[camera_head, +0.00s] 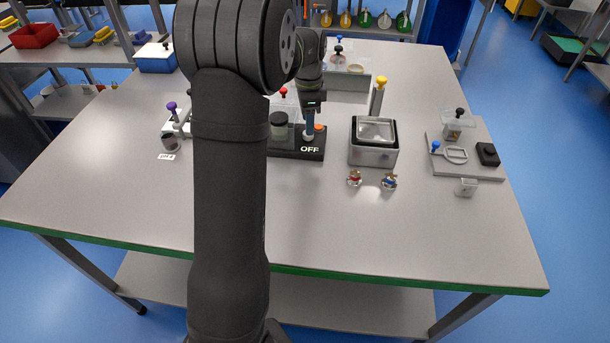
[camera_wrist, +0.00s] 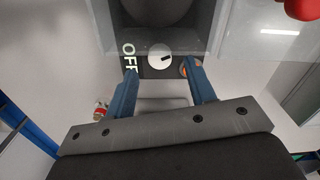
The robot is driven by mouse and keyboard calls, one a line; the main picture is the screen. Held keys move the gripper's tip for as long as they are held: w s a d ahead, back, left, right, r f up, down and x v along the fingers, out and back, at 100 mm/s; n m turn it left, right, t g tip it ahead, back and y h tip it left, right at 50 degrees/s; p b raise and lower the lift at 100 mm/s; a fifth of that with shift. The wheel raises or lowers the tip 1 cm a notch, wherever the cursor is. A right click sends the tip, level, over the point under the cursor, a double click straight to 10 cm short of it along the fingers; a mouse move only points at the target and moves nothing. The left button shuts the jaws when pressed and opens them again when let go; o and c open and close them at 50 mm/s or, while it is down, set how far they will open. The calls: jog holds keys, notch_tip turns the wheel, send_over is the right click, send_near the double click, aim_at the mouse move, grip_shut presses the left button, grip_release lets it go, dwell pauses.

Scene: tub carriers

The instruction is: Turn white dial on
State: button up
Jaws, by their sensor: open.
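The white dial (camera_wrist: 160,57) is a small round knob with a dark mark, set on a black device beside a white OFF label (camera_wrist: 129,56). In the wrist view it sits between the tips of my two blue fingers. My gripper (camera_wrist: 160,72) is open, with a finger on either side of the dial; I cannot tell whether they touch it. In the head view my gripper (camera_head: 308,134) points down over the black device (camera_head: 290,153), whose front reads OFF, and the dial is hidden there. An orange round part (camera_head: 319,127) lies close by my right fingertip.
A dark jar (camera_head: 280,131) stands on the device, left of my gripper. A metal box (camera_head: 373,156) with a yellow-knobbed post stands to the right. Small jars (camera_head: 355,179) sit before it. A grey tray (camera_head: 487,169) is at the far right. The table's front is clear.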

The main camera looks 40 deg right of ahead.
notch_tip(320, 180, up, 14)
jog(key=s+a+f+n, duration=0.3)
jog(key=a+f+n, duration=0.1)
jog(key=a+n, duration=0.2)
jog(key=s+a+f+n, duration=0.4)
jog(key=a+f+n, duration=0.1)
jog(key=a+n, duration=0.1)
jog(key=s+a+f+n, duration=0.4)
jog(key=a+f+n, duration=0.1)
jog(key=a, duration=0.3)
jog(key=shift+s+n, duration=0.15)
jog(key=shift+n, duration=0.35)
jog(key=s+d+r, duration=0.3)
jog(key=s+r, duration=0.2)
jog(key=s, duration=0.3)
jog(key=shift+s+d+r, duration=0.25)
jog(key=shift+s+r, duration=0.05)
jog(key=shift+s, duration=0.05)
jog(key=w+d+r+m, duration=0.4)
jog(key=w+d+m, duration=0.4)
jog(key=w+m, duration=0.2)
jog(key=w+d+r+m, duration=0.4)
jog(key=w+d+m, duration=0.5)
jog(key=w, duration=0.1)
jog(key=f, duration=1.7)
jog(key=shift+a, duration=0.25)
